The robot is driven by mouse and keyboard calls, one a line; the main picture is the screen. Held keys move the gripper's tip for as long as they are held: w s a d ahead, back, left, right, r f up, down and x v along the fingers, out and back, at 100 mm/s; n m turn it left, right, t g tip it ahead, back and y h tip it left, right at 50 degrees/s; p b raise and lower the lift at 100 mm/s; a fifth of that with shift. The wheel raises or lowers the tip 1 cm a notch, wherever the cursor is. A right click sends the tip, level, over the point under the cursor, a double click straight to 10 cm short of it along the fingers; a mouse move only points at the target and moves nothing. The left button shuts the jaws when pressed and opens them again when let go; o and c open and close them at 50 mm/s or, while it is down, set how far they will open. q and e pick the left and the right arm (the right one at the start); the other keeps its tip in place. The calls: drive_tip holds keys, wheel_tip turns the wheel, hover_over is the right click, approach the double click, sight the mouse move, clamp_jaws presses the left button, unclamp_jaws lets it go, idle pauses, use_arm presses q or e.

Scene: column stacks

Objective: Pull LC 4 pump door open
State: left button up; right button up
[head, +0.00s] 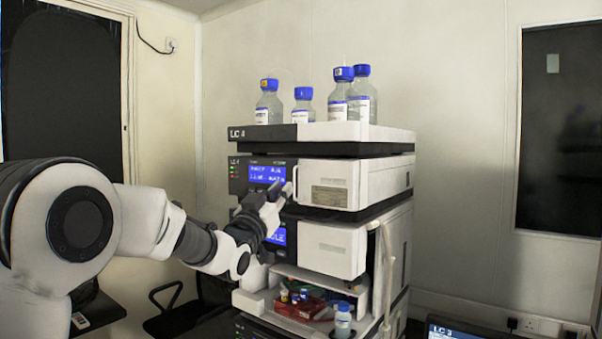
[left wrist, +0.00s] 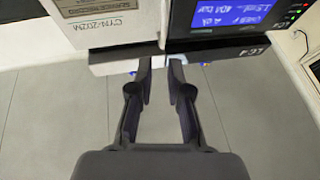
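The LC 4 stack stands in the middle of the head view. Its pump door (head: 327,185) is the white front panel right of the upper blue display (head: 267,175); it looks closed. In the left wrist view the door (left wrist: 105,22) is at upper left, beside the display (left wrist: 232,14), with the lettering upside down. My left gripper (head: 281,192) is in front of the unit near the door's left edge. In the left wrist view its two fingers (left wrist: 160,68) are apart, with nothing seen between them. Contact with the door cannot be told. My right gripper is not in view.
Several blue-capped bottles (head: 341,94) stand on the top tray (head: 310,132). A second white front (head: 330,250) is below the door. Lower is an open shelf with small vials and red items (head: 300,305). A screen (head: 455,331) is at lower right.

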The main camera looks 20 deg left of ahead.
sight(294, 196)
use_arm(q)
drive_tip(key=w+p, duration=0.1)
drive_tip(key=w, duration=0.1)
drive_tip(key=w+p, duration=0.2)
drive_tip(key=w, duration=0.1)
drive_tip(key=w+r+p, duration=0.1)
drive_tip(key=w, duration=0.2)
drive_tip(key=shift+d, duration=0.35)
drive_tip(key=shift+w+r+p, duration=0.15)
drive_tip(key=shift+w+p, duration=0.2)
drive_tip(key=shift+s+d+r, duration=0.1)
drive_tip(key=shift+s+r, duration=0.2)
drive_tip(key=shift+s, duration=0.4)
drive_tip(key=shift+w+f, duration=0.1)
drive_tip(key=shift+w, duration=0.15)
clamp_jaws()
drive_tip(key=shift+f, duration=0.1)
